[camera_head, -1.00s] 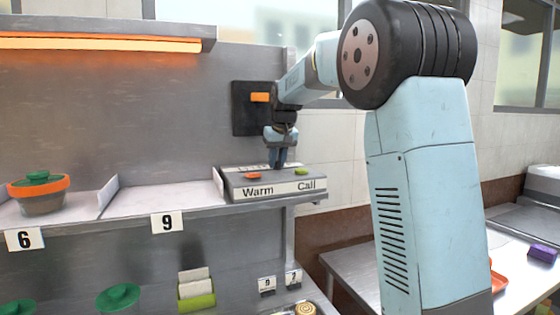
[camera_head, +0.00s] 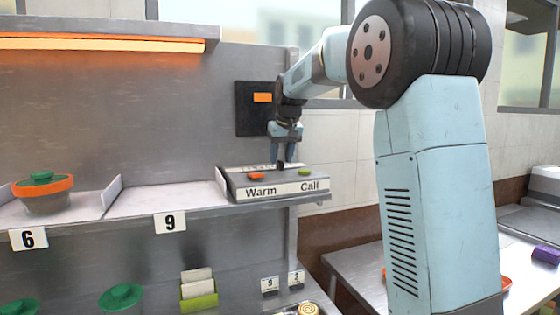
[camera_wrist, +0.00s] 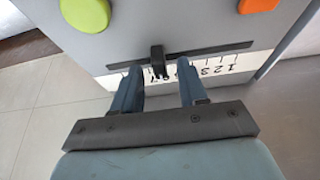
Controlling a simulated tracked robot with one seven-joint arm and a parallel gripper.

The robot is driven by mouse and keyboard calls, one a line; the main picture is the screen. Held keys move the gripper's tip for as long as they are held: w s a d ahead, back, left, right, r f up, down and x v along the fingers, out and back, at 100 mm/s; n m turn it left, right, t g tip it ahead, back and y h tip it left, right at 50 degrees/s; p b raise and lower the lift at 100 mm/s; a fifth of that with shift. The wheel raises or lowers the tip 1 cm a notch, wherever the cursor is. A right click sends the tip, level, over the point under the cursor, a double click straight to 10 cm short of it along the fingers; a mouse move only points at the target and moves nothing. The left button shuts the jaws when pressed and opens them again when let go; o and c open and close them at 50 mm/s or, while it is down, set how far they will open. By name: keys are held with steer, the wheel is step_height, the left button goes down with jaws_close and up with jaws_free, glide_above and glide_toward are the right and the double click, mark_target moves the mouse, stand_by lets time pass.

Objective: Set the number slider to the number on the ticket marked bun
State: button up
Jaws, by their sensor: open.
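The control box (camera_head: 275,188) with "Warm" and "Call" on its front sits at the right end of the shelf. In the wrist view a black slider knob (camera_wrist: 158,62) stands on a dark slot (camera_wrist: 205,53) beside a white number scale (camera_wrist: 222,66). Several digits are readable; the knob and my fingers hide some. My gripper (camera_head: 287,160) points down over the box. Its two blue fingers also show in the wrist view (camera_wrist: 160,90), open, one to each side of the knob's line and apart from it. Two small tickets (camera_head: 283,281) hang below the shelf; their small print is unreadable.
An orange button (camera_head: 256,176) and a green button (camera_head: 304,172) are on the box top. The shelf holds an orange-rimmed pot (camera_head: 43,192). Number cards 6 (camera_head: 29,239) and 9 (camera_head: 170,223) hang on its edge. A dark wall panel (camera_head: 254,108) is behind my gripper.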

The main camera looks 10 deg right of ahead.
steer(key=v, duration=1.2)
steer(key=shift+d, duration=0.1)
